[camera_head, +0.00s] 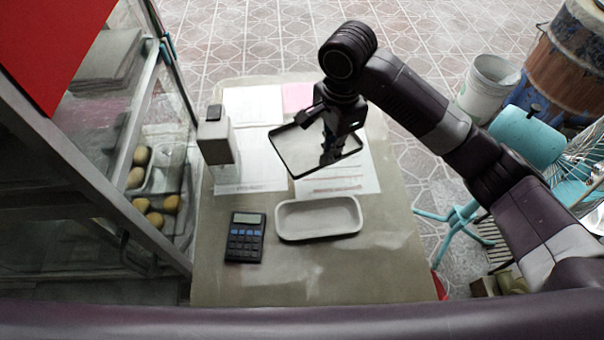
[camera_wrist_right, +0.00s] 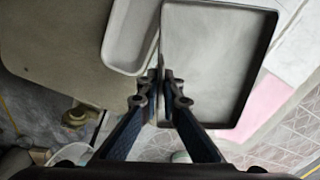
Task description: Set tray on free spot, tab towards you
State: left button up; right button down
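The tray (camera_head: 293,148) is a flat, dark-rimmed rectangle with a grey inside, held tilted above the papers on the table. My right gripper (camera_head: 329,157) is shut on its edge. In the right wrist view the gripper's fingertips (camera_wrist_right: 165,78) pinch the left rim of the tray (camera_wrist_right: 205,60); the fingers hide any tab there. The grey-brown table (camera_head: 300,275) has bare room at its front. My left gripper is not in view.
A white oblong dish (camera_head: 318,218) stands below the tray in the picture, with a calculator (camera_head: 245,237) to its left. A pale upright device (camera_head: 216,140) stands left of the tray. A glass cabinet (camera_head: 150,110) borders the table's left side.

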jog(key=w+a+r+m, duration=0.1)
jog(key=a, duration=0.1)
jog(key=w+a+r+m, duration=0.1)
jog(key=a+r, duration=0.1)
jog(key=a+r+m, duration=0.1)
jog(key=r+m, duration=0.1)
jog(key=shift+w+a+r, duration=0.2)
jog(key=shift+w+a, duration=0.2)
jog(key=shift+a+f+m, duration=0.1)
jog(key=shift+a+m, duration=0.05)
jog(key=shift+m, duration=0.15)
notch_tip(320, 180, down, 6)
jog(key=shift+s+b, duration=0.1)
jog(key=shift+b, duration=1.15)
send_near(303, 186)
notch_tip(303, 186, down, 5)
jog(key=shift+r, duration=0.1)
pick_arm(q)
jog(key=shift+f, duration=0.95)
pick_arm(e)
jog(key=shift+a, duration=0.1)
pick_arm(q)
jog(key=shift+p, duration=0.3)
pick_arm(e)
jog(key=c, duration=2.1)
grip_release()
